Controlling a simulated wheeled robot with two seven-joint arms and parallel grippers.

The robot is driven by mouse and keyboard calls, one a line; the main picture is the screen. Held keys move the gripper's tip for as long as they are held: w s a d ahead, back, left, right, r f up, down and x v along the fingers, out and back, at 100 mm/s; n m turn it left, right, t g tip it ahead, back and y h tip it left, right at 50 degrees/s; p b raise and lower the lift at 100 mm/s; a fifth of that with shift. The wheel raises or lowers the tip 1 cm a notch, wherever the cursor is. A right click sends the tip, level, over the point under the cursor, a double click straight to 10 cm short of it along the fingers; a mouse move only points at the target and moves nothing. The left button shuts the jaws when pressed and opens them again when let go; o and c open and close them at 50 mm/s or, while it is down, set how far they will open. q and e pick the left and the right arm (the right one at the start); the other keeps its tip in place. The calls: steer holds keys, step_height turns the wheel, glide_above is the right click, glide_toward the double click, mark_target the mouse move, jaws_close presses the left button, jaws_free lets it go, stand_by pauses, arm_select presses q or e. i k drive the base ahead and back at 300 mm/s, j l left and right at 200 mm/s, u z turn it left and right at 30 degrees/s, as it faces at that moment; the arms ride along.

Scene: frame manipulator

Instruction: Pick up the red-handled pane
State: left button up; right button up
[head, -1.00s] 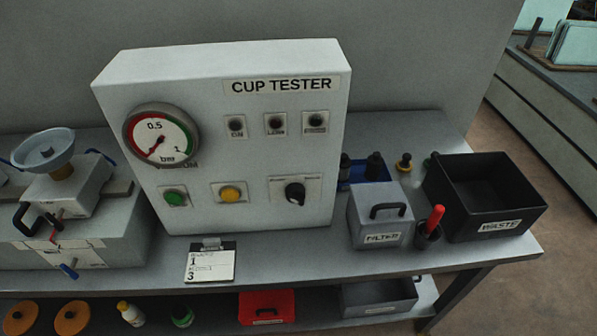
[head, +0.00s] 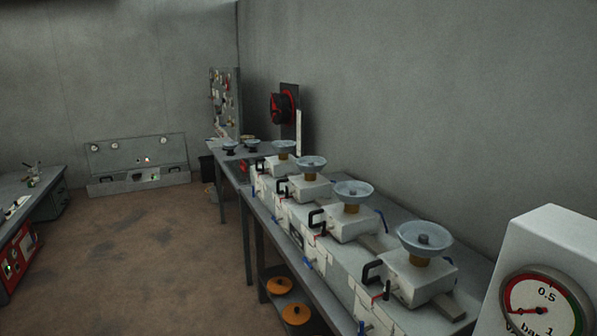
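I cannot make out a red-handled pane in the head view. Neither of my grippers shows in the view.
A long grey bench (head: 258,221) along the right wall carries several white machines with glass bowls (head: 424,239). A gauge box (head: 560,235) stands at right. A red round device (head: 283,107) is further back. A workbench (head: 40,190) is at left. Brown floor (head: 160,250) between is open.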

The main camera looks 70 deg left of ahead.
mark_target(241, 168)
steer(key=u, duration=2.6)
steer(key=i+j+u, duration=0.15)
steer(key=i, duration=0.15)
steer(key=i+u, duration=0.1)
steer(key=i, duration=0.15)
steer(key=i+j+u, duration=0.1)
steer(key=i+u, duration=0.3)
steer(key=i, duration=1.95)
steer(key=i+z, duration=0.1)
steer(key=i, duration=0.55)
steer(key=i+j+z, duration=0.15)
steer(key=i, duration=0.45)
steer(key=i+j+z, duration=0.1)
steer(key=i, duration=0.55)
steer(key=j, duration=0.1)
